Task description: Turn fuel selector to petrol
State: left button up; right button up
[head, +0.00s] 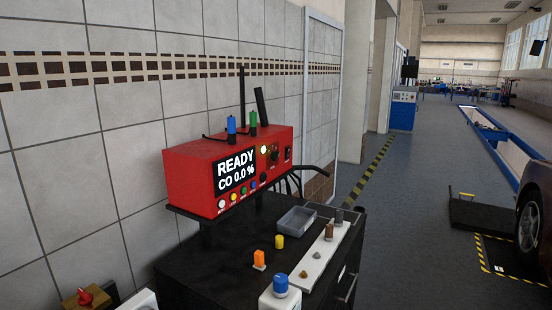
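A red gas analyser (190,178) sits on a shelf above a dark cabinet, near the tiled wall. Its black screen (236,173) reads READY and CO 0.0 %. A small dark round knob (274,154) is on the right of its front face; the markings around it are too small to read. A row of coloured buttons (237,195) runs below the screen. A red knob on a yellow box (86,297) shows at the bottom left. I cannot tell from labels which knob is the fuel selector. Neither of my grippers is in view.
The dark cabinet (222,277) bears a grey tray (296,219), a white strip with small parts (322,254), an orange piece (259,259) and a white box with a blue knob (281,287). Open floor lies to the right, with a car (535,220) at the edge.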

aim_at(275, 155)
jog(key=i+l, duration=0.25)
jog(key=l, duration=0.15)
jog(key=i+l, duration=0.25)
jog(key=l, duration=0.15)
jog(key=i+l, duration=0.25)
jog(key=l, duration=0.2)
